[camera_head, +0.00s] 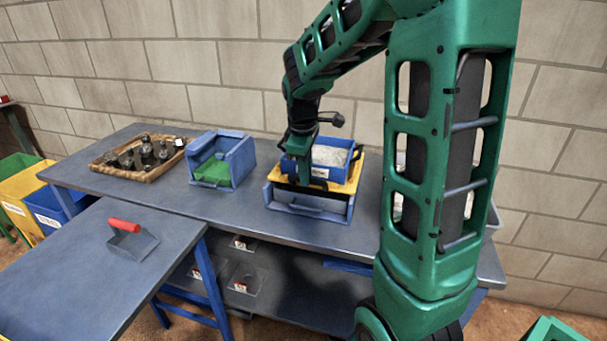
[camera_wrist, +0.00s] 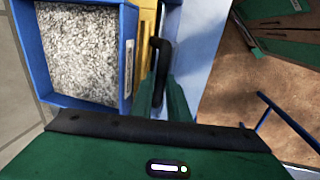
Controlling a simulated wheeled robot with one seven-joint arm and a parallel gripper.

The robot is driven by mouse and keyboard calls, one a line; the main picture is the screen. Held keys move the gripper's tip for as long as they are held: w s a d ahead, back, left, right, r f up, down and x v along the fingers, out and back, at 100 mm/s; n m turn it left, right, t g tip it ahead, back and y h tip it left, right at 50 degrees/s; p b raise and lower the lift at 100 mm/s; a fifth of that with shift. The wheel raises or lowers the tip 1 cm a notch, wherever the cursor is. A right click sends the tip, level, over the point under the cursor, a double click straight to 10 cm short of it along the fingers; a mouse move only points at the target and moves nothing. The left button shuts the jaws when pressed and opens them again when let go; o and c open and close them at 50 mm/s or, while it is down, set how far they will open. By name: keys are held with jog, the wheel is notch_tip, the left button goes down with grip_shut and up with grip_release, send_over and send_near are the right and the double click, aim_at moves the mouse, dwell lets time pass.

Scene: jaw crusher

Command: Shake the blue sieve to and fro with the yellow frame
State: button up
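The blue sieve (camera_head: 322,173) is a square blue box of grey-white granules. In the wrist view the sieve (camera_wrist: 127,62) fills the upper left. It sits in the yellow frame (camera_head: 349,181), which lies on top of a grey-blue box; a strip of the frame shows in the wrist view (camera_wrist: 145,38). A black handle (camera_wrist: 161,62) stands at the frame's side. My gripper (camera_head: 301,178) points down at the front left of the sieve. In the wrist view its green fingers (camera_wrist: 161,92) lie on either side of the handle; whether they grip it is unclear.
The grey-blue box (camera_head: 308,205) under the frame stands on the workbench. A blue bin with a green inside (camera_head: 221,158) and a wooden tray of dark parts (camera_head: 137,153) stand left. A block wall is close behind.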

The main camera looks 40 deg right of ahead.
grip_shut()
jog(key=shift+s+a, duration=0.85)
jog(key=shift+a, duration=0.25)
jog(key=o, duration=0.6)
grip_release()
jog(key=shift+r, duration=0.15)
jog(key=r, duration=0.3)
jog(key=a+r, duration=0.1)
jog(key=r, duration=0.3)
jog(key=s+r, duration=0.1)
jog(key=r, duration=0.2)
jog(key=shift+a+r, duration=0.15)
jog(key=shift+a, duration=0.15)
